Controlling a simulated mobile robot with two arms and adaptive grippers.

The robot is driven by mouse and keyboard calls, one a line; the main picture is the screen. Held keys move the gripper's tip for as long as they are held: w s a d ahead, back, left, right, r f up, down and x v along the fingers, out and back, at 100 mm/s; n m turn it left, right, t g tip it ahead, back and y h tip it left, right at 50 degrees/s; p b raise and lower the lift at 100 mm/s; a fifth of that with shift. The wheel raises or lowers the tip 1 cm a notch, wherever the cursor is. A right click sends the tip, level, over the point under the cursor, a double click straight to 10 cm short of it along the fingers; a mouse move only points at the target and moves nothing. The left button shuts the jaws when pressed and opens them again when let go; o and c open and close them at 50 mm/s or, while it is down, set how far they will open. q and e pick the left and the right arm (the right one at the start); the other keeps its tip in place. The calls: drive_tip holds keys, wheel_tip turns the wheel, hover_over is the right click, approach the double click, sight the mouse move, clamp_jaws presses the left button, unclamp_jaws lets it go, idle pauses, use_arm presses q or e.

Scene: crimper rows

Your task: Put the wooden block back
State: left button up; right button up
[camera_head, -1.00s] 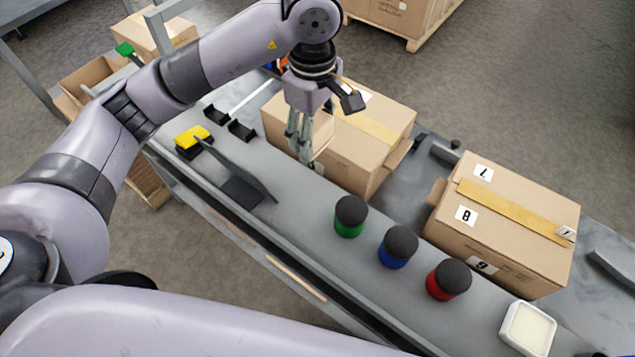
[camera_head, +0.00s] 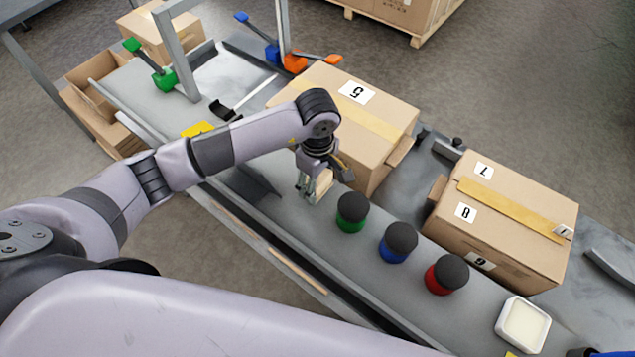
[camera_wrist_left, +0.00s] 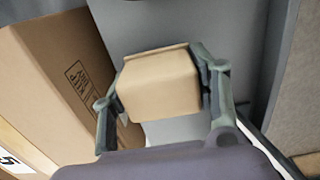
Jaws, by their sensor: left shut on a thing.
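My left gripper (camera_head: 312,192) is shut on the wooden block (camera_head: 322,185), a light tan block. They are over the near part of the grey bench, in front of the carton marked 5 and left of the green jar. In the left wrist view, the block (camera_wrist_left: 158,84) sits between the two fingers (camera_wrist_left: 165,95), with the grey bench surface behind it. I cannot tell whether its underside touches the bench. My right gripper is not in view.
Green (camera_head: 351,213), blue (camera_head: 397,243) and red (camera_head: 446,275) black-lidded jars stand in a row. A white square dish (camera_head: 503,331) is at lower right. Cartons 5 (camera_head: 345,160) and 7-8 (camera_head: 500,225) stand behind. A dark angled holder (camera_head: 255,183) lies left of the gripper.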

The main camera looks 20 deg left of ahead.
use_arm(q)
drive_tip(key=shift+f, duration=1.15)
drive_tip(key=o, duration=1)
drive_tip(key=shift+r, duration=0.1)
drive_tip(key=shift+o, duration=0.2)
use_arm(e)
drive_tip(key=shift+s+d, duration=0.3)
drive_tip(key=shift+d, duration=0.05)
use_arm(q)
drive_tip(key=shift+r, duration=0.45)
wheel_tip(320, 180, up, 12)
drive_tip(key=shift+f+b, duration=0.25)
drive_tip(key=shift+b, duration=0.8)
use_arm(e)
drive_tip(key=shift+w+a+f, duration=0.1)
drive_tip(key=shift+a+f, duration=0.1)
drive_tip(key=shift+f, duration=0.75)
